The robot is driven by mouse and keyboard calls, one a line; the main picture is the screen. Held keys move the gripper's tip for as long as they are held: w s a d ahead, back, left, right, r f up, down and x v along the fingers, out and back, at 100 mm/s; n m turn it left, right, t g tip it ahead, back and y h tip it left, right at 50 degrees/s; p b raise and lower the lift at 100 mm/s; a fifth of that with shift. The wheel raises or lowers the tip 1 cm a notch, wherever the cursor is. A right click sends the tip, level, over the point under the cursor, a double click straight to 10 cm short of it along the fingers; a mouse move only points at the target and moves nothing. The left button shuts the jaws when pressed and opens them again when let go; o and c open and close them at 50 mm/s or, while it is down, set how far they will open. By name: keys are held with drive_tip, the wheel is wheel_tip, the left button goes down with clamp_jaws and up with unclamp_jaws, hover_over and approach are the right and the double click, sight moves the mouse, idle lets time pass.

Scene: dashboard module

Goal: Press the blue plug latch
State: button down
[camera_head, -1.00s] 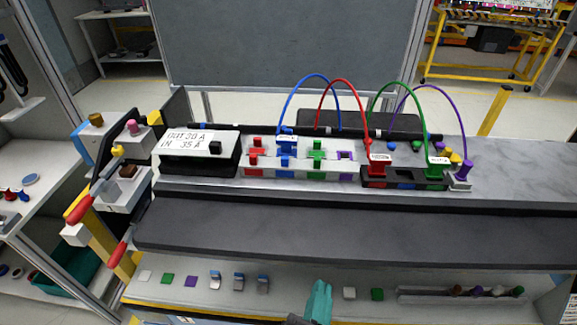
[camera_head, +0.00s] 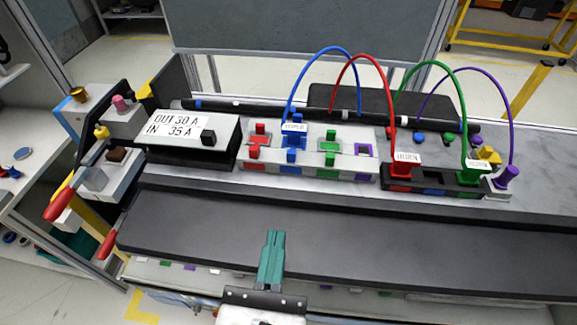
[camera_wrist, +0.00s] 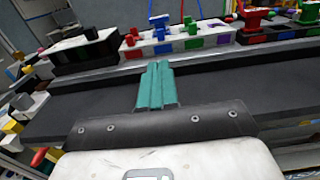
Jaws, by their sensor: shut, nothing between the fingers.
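The blue plug (camera_head: 294,142) stands in the white socket block (camera_head: 344,176), between the red and green sockets. A white label sits on its top and a blue cable arcs from it to the right and back. It also shows in the wrist view (camera_wrist: 159,30). Its latch is too small to make out clearly. My gripper (camera_head: 273,237), with teal fingers, is shut and empty over the dark front ledge, in front of the socket block and apart from it. In the wrist view the fingers (camera_wrist: 157,68) point toward the blue plug.
A white box marked OUT 30 A, IN 35 A (camera_head: 187,132) stands left of the socket block. A black block (camera_head: 434,190) with red and green plugs stands to its right. Red-handled levers (camera_head: 60,203) stick out at the left. The dark ledge (camera_head: 400,240) is clear.

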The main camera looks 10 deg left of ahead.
sight(291, 156)
drive_tip(key=w, duration=0.4)
drive_tip(key=w+p, duration=0.1)
drive_tip(key=w, duration=0.9)
drive_tip(key=shift+d+p, duration=0.25)
drive_tip(key=shift+p, duration=0.1)
